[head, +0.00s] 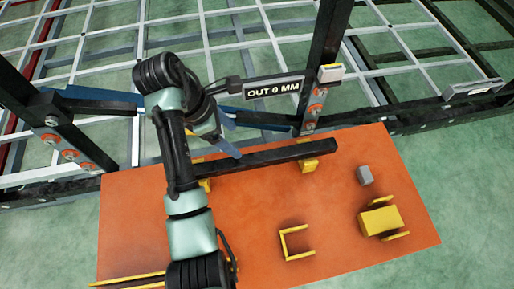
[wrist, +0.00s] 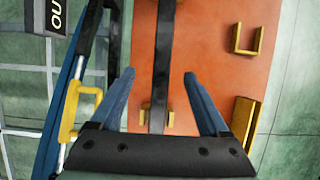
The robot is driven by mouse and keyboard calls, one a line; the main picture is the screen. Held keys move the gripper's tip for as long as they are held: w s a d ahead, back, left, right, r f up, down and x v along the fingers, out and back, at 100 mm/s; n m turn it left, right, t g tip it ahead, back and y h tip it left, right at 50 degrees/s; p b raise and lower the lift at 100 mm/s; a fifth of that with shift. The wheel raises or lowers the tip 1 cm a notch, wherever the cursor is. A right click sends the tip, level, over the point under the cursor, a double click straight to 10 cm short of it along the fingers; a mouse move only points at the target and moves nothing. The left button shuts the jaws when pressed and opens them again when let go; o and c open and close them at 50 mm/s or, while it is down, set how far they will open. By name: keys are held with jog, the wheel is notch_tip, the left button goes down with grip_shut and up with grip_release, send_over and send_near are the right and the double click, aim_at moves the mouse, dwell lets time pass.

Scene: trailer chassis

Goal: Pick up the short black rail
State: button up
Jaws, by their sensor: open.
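The short black rail (head: 265,157) lies level across yellow supports on the orange table. One yellow support (head: 308,163) is under its right part; another (head: 204,185) shows partly behind my arm at its left. My gripper (head: 233,140) is open above the left part of the rail, fingers pointing down. In the wrist view the rail (wrist: 164,50) runs lengthwise between the two blue fingers of my gripper (wrist: 158,74), with clear space on both sides. My arm hides the rail's left end in the head view. The height gap between fingers and rail is hard to tell.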

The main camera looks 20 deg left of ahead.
aim_at(253, 157)
jog(key=b+x, duration=0.1)
jog(key=x, duration=0.6)
jog(key=shift+f, duration=0.2)
jog(key=shift+s+d+x, duration=0.1)
jog(key=shift+x, duration=1.2)
jog(key=shift+s+d+x, duration=0.15)
jog(key=shift+x, duration=1.15)
grip_shut()
jog(key=shift+w+r, duration=0.1)
jog(key=shift+r, duration=0.05)
